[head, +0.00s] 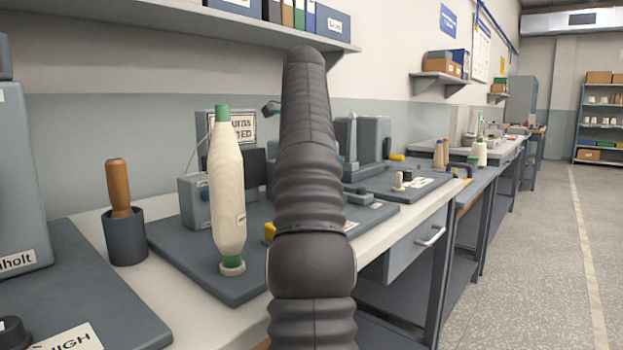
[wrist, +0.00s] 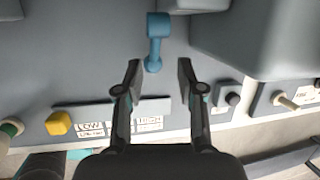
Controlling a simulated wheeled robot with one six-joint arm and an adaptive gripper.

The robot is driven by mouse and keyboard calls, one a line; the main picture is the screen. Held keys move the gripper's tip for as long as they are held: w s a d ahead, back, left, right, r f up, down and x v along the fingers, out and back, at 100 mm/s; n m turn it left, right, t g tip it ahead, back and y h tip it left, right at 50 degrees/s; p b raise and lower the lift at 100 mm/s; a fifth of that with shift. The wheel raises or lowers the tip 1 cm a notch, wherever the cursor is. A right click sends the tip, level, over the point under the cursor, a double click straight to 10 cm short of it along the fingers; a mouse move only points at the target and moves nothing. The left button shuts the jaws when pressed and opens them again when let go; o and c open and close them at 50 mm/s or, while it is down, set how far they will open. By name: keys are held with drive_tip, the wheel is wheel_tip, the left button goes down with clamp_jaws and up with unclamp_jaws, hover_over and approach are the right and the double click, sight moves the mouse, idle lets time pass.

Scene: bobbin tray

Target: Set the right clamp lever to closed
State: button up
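In the wrist view a blue lever (wrist: 155,44), with a squarish upper end and a rounded lower end, stands out against a grey surface. I cannot tell for sure that it is the right clamp lever, or which setting it is in. My gripper (wrist: 159,75) is open, its two fingers apart and empty. The lever's rounded end shows between and just beyond the fingertips, with no contact visible. In the head view my own dark arm covers the middle of the bench, and the gripper and this lever are hidden.
A yellow knob (wrist: 58,123) sits left of a label strip (wrist: 120,128). A large grey housing (wrist: 255,40) stands close on the right. In the head view a white bobbin with green ends (head: 227,190) and a wooden-handled tool in a cup (head: 125,235) stand left of my arm.

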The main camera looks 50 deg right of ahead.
drive_tip(key=shift+s+r, duration=0.1)
drive_tip(key=shift+r, duration=0.1)
drive_tip(key=shift+s+a, duration=1.1)
drive_tip(key=shift+s, duration=0.6)
drive_tip(key=shift+s+a, duration=1.15)
drive_tip(key=shift+s, duration=0.5)
drive_tip(key=shift+s+a, duration=1.1)
drive_tip(key=shift+s, duration=0.6)
